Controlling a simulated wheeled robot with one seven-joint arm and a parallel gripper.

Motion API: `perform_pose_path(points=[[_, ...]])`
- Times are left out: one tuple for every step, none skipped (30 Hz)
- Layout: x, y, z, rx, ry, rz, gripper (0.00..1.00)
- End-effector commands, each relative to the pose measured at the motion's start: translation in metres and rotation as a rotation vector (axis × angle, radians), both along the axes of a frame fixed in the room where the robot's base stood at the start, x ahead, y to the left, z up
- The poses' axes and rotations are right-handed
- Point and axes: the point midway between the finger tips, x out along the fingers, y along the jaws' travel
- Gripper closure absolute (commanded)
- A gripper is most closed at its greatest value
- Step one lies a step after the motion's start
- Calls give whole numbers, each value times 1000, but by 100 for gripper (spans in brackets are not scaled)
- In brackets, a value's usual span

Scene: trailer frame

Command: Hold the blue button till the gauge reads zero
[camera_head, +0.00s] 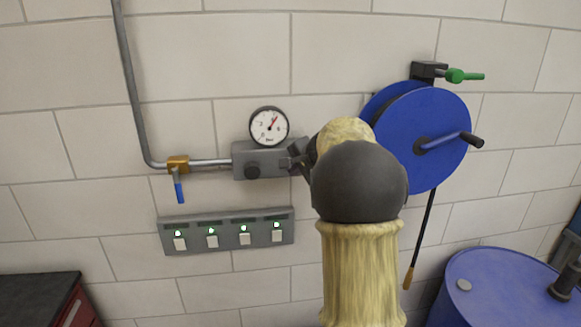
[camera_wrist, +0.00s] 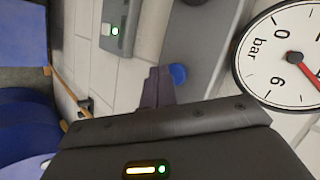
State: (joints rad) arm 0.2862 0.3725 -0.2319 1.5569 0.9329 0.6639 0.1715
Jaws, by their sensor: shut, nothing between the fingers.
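The round gauge (camera_head: 268,127) has a white dial marked bar. Its red needle points to the upper right, well away from zero; the gauge also shows rotated in the wrist view (camera_wrist: 262,62). It sits on a grey block (camera_head: 242,161) on the wall. The blue button (camera_wrist: 178,74) shows in the wrist view on the grey block, partly behind my fingers; in the head view my gripper hides it. My gripper (camera_head: 293,155) is shut and empty at the block's right end. Its fingertips (camera_wrist: 160,76) appear beside the button; I cannot tell whether they touch.
A pipe with a brass valve and blue lever (camera_head: 179,190) joins the block from the left. A panel (camera_head: 227,240) with several lit switches hangs below. A blue hose reel (camera_head: 432,150) is right of my arm, and a blue drum (camera_head: 490,285) stands lower right.

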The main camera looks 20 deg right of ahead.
Motion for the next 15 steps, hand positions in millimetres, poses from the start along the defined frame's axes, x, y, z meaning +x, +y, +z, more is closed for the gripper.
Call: perform_pose_path(points=[[1, 0, 0, 0, 0, 0, 100], [1, 0, 0, 0, 0, 0, 100], [2, -1, 0, 0, 0, 0, 100], [3, -1, 1, 0, 0, 0, 100], [4, -1, 1, -1, 0, 1, 100], [6, -1, 1, -1, 0, 1, 100], [6, -2, 1, 0, 0, 0, 100], [7, -2, 1, 0, 0, 0, 100], [8, -2, 1, 0, 0, 0, 100], [8, -2, 1, 0, 0, 0, 100], [8, -2, 1, 0, 0, 0, 100], [8, -2, 0, 0, 0, 0, 100], [8, -2, 0, 0, 0, 0, 100], [8, -2, 0, 0, 0, 0, 100], [8, -2, 0, 0, 0, 0, 100]])
